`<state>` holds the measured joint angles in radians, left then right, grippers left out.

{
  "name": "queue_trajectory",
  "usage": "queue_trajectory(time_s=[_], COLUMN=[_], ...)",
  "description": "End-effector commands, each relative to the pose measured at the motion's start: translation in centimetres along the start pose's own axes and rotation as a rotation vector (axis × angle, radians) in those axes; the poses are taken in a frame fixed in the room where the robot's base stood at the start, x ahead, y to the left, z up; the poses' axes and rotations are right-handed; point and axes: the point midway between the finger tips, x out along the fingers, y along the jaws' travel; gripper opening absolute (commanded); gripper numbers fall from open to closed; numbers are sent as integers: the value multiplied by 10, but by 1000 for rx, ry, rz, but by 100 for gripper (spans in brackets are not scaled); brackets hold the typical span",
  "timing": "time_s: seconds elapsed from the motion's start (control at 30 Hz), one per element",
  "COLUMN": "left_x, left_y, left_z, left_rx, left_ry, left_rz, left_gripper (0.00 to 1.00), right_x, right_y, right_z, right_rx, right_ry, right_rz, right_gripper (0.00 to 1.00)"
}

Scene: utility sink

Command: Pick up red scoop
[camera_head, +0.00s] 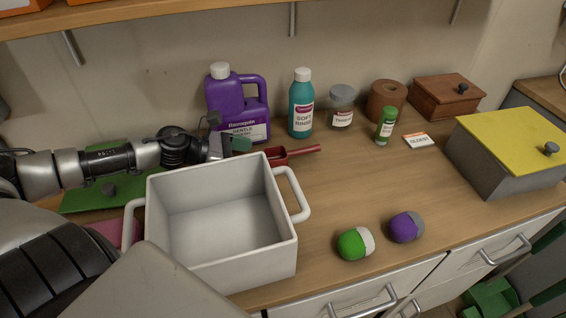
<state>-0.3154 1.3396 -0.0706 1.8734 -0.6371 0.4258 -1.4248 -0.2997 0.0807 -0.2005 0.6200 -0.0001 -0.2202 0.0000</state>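The red scoop (278,156) lies on the wooden counter behind the white bin, its handle pointing right. The bin's back rim is close in front of it. My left arm reaches in from the left, and my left gripper (236,147) is just left of the scoop's bowl, near the purple jug's base. The fingers are small and partly hidden, so I cannot tell whether they are open or touching the scoop. My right gripper is not in view.
The white two-handled bin (283,219) is empty. Behind stand a purple jug (225,92), a teal bottle (301,116), a jar (342,98) and a green bottle (386,127). Green (352,245) and purple (403,227) balls sit near the front edge. The counter's middle right is clear.

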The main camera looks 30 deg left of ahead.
Motion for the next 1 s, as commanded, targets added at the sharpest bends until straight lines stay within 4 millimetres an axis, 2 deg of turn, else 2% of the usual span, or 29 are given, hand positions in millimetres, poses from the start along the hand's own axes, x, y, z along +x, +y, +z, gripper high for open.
queue_trajectory(time_s=[0.27, 0.47, 0.8, 1.0], left_x=[6, 19, 48, 56], left_y=[1, 4, 8, 7], left_z=[1, 2, 4, 2], left_rx=[2, 4, 0, 1], left_ry=[-1, -3, -4, 1], left_rz=[2, 3, 3, 1], left_gripper=[83, 83, 83, 83], right_x=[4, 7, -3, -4], right_y=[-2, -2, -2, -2], right_z=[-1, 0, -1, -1], right_rx=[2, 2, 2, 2], right_ry=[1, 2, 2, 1], right_rz=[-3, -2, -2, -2], right_gripper=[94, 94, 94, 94])
